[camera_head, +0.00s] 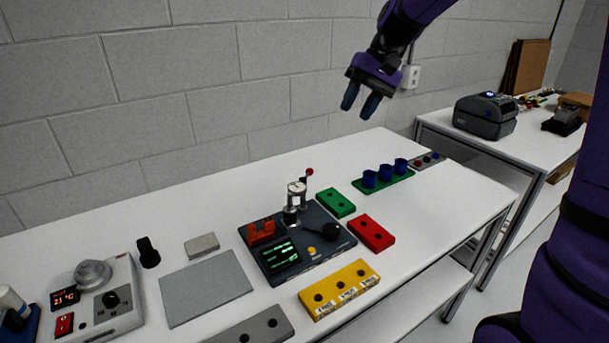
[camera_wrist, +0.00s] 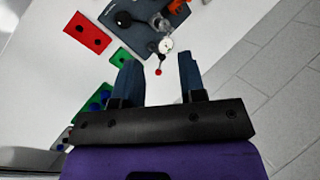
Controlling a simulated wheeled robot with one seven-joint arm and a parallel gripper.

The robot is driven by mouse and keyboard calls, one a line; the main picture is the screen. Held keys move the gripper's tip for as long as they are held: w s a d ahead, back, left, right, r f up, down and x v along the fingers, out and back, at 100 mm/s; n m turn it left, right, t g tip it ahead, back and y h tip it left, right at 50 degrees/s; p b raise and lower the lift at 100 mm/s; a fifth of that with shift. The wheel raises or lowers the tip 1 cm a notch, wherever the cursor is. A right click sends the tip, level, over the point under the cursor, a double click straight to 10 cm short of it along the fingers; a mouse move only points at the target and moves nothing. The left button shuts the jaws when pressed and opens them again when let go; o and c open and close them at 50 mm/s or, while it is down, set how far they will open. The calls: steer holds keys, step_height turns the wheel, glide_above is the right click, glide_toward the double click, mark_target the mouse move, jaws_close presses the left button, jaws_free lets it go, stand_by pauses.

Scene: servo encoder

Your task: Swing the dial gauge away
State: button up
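The dial gauge (camera_head: 297,188) is a small round white-faced dial on a silver post. It stands at the back of a dark grey fixture base (camera_head: 322,255), with a red-tipped lever (camera_head: 309,172) beside it. In the wrist view the dial gauge (camera_wrist: 166,45) and the red lever tip (camera_wrist: 158,72) lie just beyond my fingertips. My gripper (camera_head: 361,103) hangs in the air above and behind the table, apart from the gauge. In the wrist view its two dark fingers (camera_wrist: 159,62) are spread with nothing between them.
The base carries a green-lit screen (camera_head: 279,256), an orange block and a black knob. Around it are a green block (camera_head: 336,203), a red block (camera_head: 371,233), a yellow block (camera_head: 340,288) and a green rack with blue cups (camera_head: 383,178). A grey wall runs behind the table.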

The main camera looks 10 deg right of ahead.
steer(key=w+f+m+g+y, duration=0.15)
steer(key=w+f+y, duration=0.25)
steer(key=w+f, duration=0.75)
steer(key=m+y, duration=0.1)
steer(key=y, duration=0.5)
glide_toward(302, 182)
steer(key=w+d, duration=0.3)
steer(key=w, duration=0.3)
steer(key=f+x, duration=0.1)
steer(key=x, duration=1)
steer(key=shift+w+d, duration=0.1)
jaws_close()
